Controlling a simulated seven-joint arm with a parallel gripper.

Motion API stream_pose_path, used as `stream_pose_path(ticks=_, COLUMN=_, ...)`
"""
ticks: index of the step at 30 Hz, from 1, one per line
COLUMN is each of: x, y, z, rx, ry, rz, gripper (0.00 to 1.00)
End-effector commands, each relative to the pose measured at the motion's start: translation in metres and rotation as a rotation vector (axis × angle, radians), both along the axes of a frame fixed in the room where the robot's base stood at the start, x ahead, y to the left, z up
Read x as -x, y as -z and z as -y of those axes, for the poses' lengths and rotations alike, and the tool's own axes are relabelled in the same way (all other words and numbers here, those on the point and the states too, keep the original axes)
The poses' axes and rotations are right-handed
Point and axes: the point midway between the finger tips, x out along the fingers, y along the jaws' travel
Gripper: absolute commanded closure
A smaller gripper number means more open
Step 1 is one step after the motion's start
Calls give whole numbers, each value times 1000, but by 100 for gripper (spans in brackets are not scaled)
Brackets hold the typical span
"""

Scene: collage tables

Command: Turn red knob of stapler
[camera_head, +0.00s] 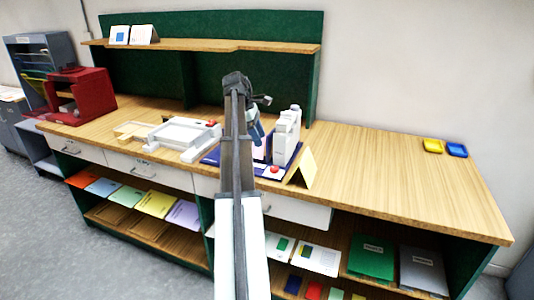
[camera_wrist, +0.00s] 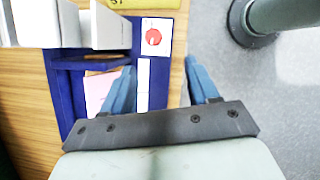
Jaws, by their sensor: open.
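A white upright machine (camera_head: 286,137), which looks like the stapler, stands on a dark blue base (camera_head: 213,158) near the table's front edge. Its red knob (camera_head: 275,169) is at the front of the base. In the wrist view the red knob (camera_wrist: 153,37) sits on a white plate, beyond my fingertips and between their lines. My gripper (camera_wrist: 158,66) has its two blue fingers wide apart with nothing between them touching. In the head view my gripper (camera_head: 256,131) is over the base, left of the white machine, and my arm hides part of the base.
A yellow folded card (camera_head: 302,170) stands right of the base. A white device (camera_head: 185,137) with another red knob (camera_head: 212,122) lies to the left. A red box unit (camera_head: 80,95) is at far left. Yellow and blue trays (camera_head: 456,150) sit back right; the right tabletop is clear.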

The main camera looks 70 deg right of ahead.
Motion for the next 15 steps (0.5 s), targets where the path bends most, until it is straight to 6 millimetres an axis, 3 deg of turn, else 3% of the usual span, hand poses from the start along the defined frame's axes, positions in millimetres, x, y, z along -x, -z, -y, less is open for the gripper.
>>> stream_pose_path(ticks=1, x=5, y=2, z=-11, rx=9, ry=-13, rz=5, gripper=40)
stream_pose_path(ticks=4, x=9, y=3, z=-18, rx=18, ry=-95, rz=12, gripper=40)
stream_pose_path(ticks=15, x=5, y=5, z=-5, rx=-6, ry=-377, rz=-8, gripper=40)
